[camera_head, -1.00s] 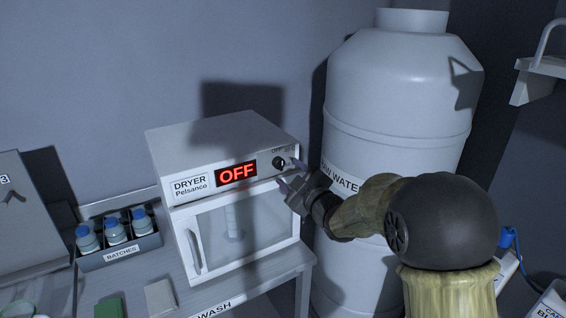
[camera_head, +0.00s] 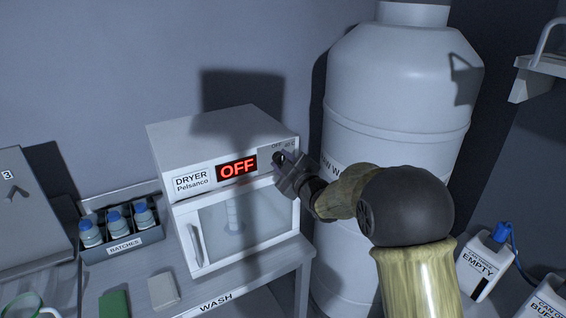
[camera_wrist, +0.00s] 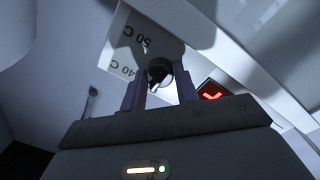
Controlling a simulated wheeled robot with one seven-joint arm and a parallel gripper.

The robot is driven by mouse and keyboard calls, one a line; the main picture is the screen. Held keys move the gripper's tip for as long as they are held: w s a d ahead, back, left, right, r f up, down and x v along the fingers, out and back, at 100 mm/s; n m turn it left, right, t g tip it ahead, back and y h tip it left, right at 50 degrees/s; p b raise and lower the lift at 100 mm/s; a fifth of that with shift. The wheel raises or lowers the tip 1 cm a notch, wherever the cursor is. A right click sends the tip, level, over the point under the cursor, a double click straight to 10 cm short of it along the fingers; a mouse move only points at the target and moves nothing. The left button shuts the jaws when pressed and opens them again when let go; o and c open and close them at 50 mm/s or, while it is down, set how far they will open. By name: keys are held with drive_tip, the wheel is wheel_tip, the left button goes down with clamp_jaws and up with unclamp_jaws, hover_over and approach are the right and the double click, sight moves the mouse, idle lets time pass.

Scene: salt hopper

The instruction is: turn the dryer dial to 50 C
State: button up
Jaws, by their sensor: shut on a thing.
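The white dryer (camera_head: 255,127) stands on the bench, and its red display (camera_head: 237,169) reads OFF. My gripper (camera_head: 280,162) is at the dial on the dryer's upper right front. In the wrist view the dark dial (camera_wrist: 158,72) sits between the two fingers of my gripper (camera_wrist: 160,88), which are shut on it. The labels 50 C (camera_wrist: 135,38) and 40 C (camera_wrist: 127,70) show beside the dial in that view. In the head view the gripper hides most of the dial.
A large white water tank (camera_head: 395,100) stands right of the dryer, close behind my arm. A batch rack (camera_head: 125,248) with blue-capped bottles is at the left. A green block (camera_head: 114,304) and a pale block (camera_head: 163,291) lie on the bench. A container marked EMPTY (camera_head: 480,265) is at the right.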

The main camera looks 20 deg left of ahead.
drive_tip(key=shift+f+m+b, duration=0.1)
drive_tip(key=shift+m+b, duration=0.25)
drive_tip(key=shift+m, duration=0.15)
drive_tip(key=m+b, duration=0.1)
drive_tip(key=m, duration=0.1)
drive_tip(key=shift+d+m, duration=0.1)
drive_tip(key=shift+m, duration=0.3)
drive_tip(key=m, duration=0.5)
drive_tip(key=shift+w+b, duration=0.1)
drive_tip(key=shift+b, duration=0.25)
drive_tip(key=m, duration=0.5)
drive_tip(key=shift+m+g+p, duration=0.3)
drive_tip(key=m, duration=0.5)
drive_tip(key=shift+p, duration=0.3)
drive_tip(key=o, duration=1)
drive_tip(key=shift+d, duration=0.1)
